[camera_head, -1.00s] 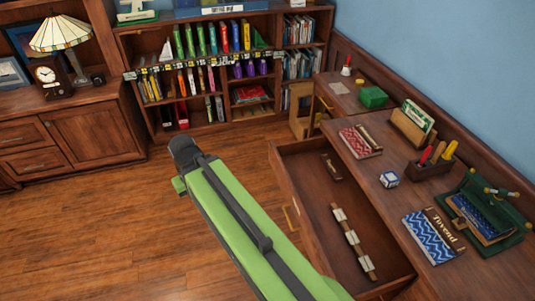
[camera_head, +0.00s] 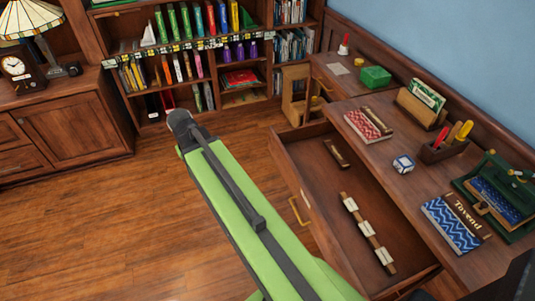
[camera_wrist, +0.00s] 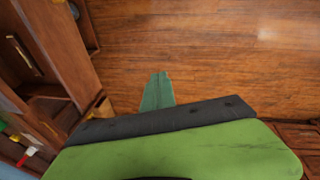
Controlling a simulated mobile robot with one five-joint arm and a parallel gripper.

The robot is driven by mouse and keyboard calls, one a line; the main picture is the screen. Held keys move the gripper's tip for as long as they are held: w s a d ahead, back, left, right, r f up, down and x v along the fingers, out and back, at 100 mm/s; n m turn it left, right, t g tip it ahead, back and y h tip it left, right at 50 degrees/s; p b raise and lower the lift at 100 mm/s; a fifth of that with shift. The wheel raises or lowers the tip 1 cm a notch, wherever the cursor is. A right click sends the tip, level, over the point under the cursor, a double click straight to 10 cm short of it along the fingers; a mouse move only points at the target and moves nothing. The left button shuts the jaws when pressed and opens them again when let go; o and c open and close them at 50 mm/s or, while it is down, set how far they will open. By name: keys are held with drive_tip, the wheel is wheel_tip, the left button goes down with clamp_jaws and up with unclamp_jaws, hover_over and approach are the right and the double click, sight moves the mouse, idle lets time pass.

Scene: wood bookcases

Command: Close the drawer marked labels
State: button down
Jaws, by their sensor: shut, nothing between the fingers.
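An open wooden drawer (camera_head: 322,205) juts out from the desk on the right in the head view. A brass handle (camera_head: 299,211) is on its front. Inside lie a wooden strip with several white tags (camera_head: 367,232) and a small brown piece (camera_head: 336,153). I cannot read any marking on the drawer front. My green arm extends left of the drawer, over the floor. My gripper (camera_wrist: 157,92) shows in the wrist view as green fingers, shut and empty above the wood floor. The head view does not clearly show the fingertips, so their distance from the drawer is unclear.
The desk top (camera_head: 375,160) carries a patterned cube (camera_head: 403,164), a blue notebook (camera_head: 450,226), a pen holder (camera_head: 441,149) and a green box (camera_head: 375,77). A full bookcase (camera_head: 130,55) stands behind, and a cabinet (camera_head: 75,125) at left. The floor (camera_head: 120,220) between is clear.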

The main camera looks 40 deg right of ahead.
drive_tip(key=w+d+f+m+h+b, duration=0.3)
drive_tip(key=d+f+b, duration=0.5)
drive_tip(key=d, duration=0.7)
drive_tip(key=h+b, duration=0.2)
drive_tip(key=b, duration=0.8)
approach(271, 146)
drive_tip(key=shift+s+d+f+m+t, duration=0.1)
drive_tip(key=shift+d+f+m+t, duration=0.1)
drive_tip(key=shift+d+f, duration=0.5)
drive_tip(key=shift+s+d+f+m+t, duration=0.1)
drive_tip(key=shift+s+d+f+t, duration=0.1)
drive_tip(key=shift+d+f, duration=0.45)
